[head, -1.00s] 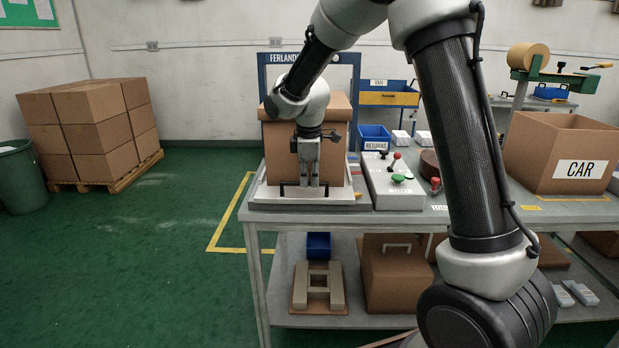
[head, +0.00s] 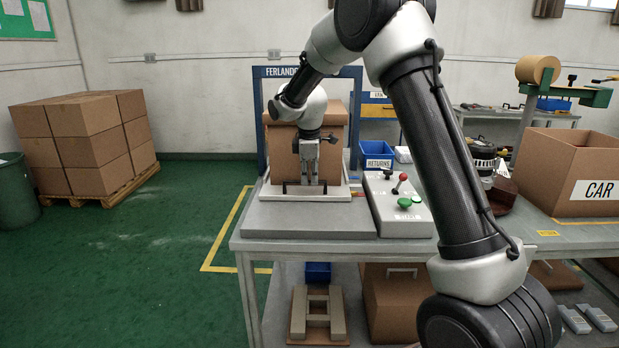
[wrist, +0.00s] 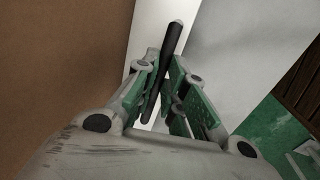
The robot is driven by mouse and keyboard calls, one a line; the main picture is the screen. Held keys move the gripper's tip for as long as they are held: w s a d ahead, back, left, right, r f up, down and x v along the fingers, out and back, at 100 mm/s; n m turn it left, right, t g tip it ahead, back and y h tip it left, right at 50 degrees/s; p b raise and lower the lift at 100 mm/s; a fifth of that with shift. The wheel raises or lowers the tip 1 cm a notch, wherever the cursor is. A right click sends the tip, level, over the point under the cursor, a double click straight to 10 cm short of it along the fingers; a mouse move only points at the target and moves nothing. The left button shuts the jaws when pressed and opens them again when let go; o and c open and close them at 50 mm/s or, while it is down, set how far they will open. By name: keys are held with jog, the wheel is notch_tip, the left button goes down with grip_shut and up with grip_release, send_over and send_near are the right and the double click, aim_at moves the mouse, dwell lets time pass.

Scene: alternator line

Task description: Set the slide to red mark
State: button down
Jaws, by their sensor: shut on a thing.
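The slide (head: 333,195) is a white plate on a grey bed (head: 300,218), with a large cardboard box (head: 335,115) on it. A dark bar handle stands at the slide's front edge. My gripper (head: 309,182) points down in front of the box and is shut on this handle. In the wrist view, the black handle (wrist: 172,38) runs between the green-lined fingers (wrist: 165,75). A small orange spot (head: 358,194) shows at the slide's right edge. I cannot make out a red mark for certain.
A blue frame (head: 260,130) stands around the box. A control box (head: 396,203) with a green button and red-topped lever is close on the right. A blue returns bin (head: 377,158) is behind it. A carton marked CAR (head: 575,165) stands far right.

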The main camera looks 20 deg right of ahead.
jog(key=shift+w+d, duration=0.1)
jog(key=shift+w, duration=0.3)
jog(key=c, duration=1.5)
grip_release()
jog(key=r, duration=0.4)
jog(key=s+r, duration=0.1)
jog(key=r, duration=0.3)
jog(key=s+r, duration=0.1)
jog(key=r, duration=0.2)
jog(key=shift+s+a+r, duration=0.15)
jog(key=shift+a+r, duration=0.2)
jog(key=shift+r, duration=0.05)
